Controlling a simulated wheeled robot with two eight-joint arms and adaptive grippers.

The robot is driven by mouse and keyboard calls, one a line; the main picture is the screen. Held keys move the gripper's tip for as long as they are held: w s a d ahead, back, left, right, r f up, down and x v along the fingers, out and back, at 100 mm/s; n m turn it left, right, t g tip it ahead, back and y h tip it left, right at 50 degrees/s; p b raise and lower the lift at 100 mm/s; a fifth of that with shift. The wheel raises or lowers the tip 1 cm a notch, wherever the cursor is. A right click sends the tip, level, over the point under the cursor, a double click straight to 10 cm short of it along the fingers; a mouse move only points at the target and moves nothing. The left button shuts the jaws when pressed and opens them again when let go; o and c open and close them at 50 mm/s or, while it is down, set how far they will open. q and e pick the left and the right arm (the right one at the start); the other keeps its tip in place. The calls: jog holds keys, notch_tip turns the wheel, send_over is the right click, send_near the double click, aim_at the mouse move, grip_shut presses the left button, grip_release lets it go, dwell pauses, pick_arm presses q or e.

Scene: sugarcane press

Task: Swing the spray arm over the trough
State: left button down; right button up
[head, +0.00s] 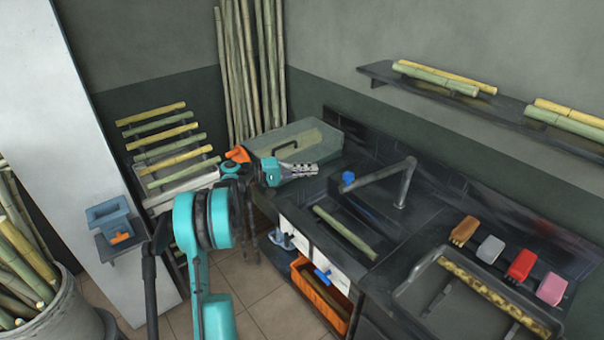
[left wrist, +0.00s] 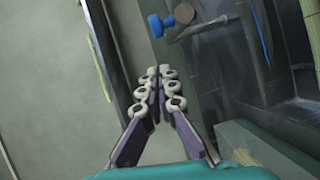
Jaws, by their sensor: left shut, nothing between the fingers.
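The spray arm (head: 385,176) is a grey pipe on an upright post at the trough's right back side. It reaches left to a blue end (head: 348,180). The trough (head: 325,200) is a dark sink in the counter with a green cane piece (head: 345,232) in it. My left gripper (head: 314,169) is shut and empty, left of the blue end and apart from it, near the trough's far left end. In the left wrist view its fingertips (left wrist: 161,72) meet below the blue end (left wrist: 156,26). My right gripper is not in view.
A clear lidded box (head: 300,140) stands behind my left gripper. A tray (head: 470,300) with a cane and several coloured blocks (head: 521,264) are at the right. An orange crate (head: 320,295) sits below the counter. A shelf (head: 440,98) with canes hangs above.

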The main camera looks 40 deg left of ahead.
aim_at(345, 173)
pick_arm(q)
jog(key=w+d, duration=0.1)
jog(key=d, duration=0.1)
jog(key=w+d+b, duration=0.1)
jog(key=d, duration=0.1)
jog(key=w+d+f+b, duration=0.1)
jog(key=d, duration=0.2)
jog(key=shift+w, duration=0.3)
jog(key=shift+d+r, duration=0.1)
jog(key=d, duration=0.1)
jog(key=s+d, duration=0.2)
jog(key=shift+d, duration=0.35)
